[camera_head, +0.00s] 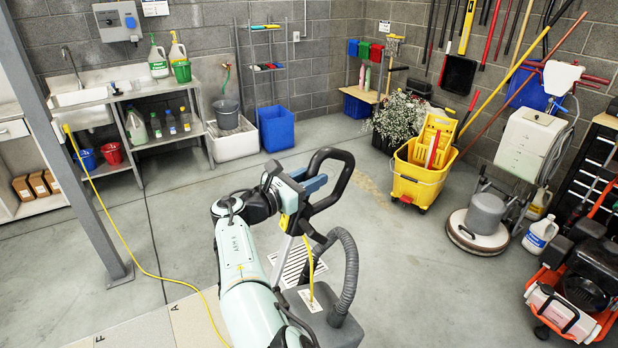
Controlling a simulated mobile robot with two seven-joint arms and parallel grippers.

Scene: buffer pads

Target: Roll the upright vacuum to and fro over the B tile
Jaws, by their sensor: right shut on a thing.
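The upright vacuum stands in the lower middle, with a black loop handle (346,178), a grey ribbed hose (350,265) and a grey body (327,318). My right gripper (308,185) is shut on the handle, at the lower left side of the loop. My right arm comes up from the bottom edge and hides part of the vacuum and the floor behind it. Pale floor tiles (140,328) marked F and A show at the bottom left. I see no B letter; the vacuum and my arm cover part of that floor. My left gripper is not in view.
A yellow cord (150,272) crosses the floor from the left post. A slotted floor grate (290,262) lies beside the vacuum. A yellow mop bucket (418,180), a floor polisher (480,230) and a red machine (580,295) stand right. The middle floor is clear.

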